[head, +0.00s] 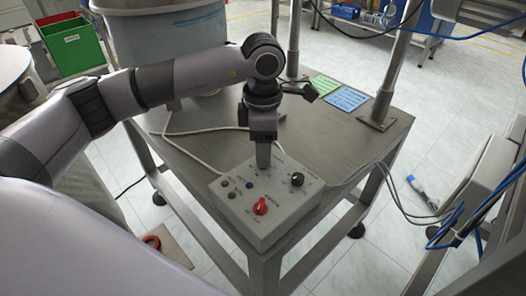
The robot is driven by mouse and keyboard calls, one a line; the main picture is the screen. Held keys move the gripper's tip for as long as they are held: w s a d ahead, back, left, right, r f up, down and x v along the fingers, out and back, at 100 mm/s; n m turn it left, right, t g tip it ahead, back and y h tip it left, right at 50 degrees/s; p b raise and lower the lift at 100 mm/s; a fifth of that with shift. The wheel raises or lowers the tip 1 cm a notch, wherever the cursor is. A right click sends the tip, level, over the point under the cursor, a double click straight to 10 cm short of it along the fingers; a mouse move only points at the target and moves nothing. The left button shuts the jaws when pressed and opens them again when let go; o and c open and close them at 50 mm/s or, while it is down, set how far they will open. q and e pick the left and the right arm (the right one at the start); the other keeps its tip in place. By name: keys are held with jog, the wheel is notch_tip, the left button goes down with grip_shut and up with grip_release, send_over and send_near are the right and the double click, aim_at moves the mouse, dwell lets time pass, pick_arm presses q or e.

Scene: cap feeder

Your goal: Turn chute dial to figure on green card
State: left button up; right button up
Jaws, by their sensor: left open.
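A grey control box (240,221) sits on the near corner of the metal table. It carries a red knob (261,206) at the front, a black dial (297,179) at the right and several small coloured buttons at the left. The figures around the dials are too small to read. A green card (324,86) lies at the back of the table beside a blue card (346,98); their writing is unreadable. My left gripper (263,163) points down over the back part of the box, left of the black dial. Its fingers hide what lies behind them. My right gripper is out of view.
A large grey bowl-like container (160,32) stands at the back left of the table (370,143). Metal posts (393,65) rise from the table's back. Cables run across the tabletop and off its right side. Green and red bins (70,45) stand at far left.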

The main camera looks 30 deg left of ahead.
pick_arm(q)
jog(key=shift+r, duration=2.4)
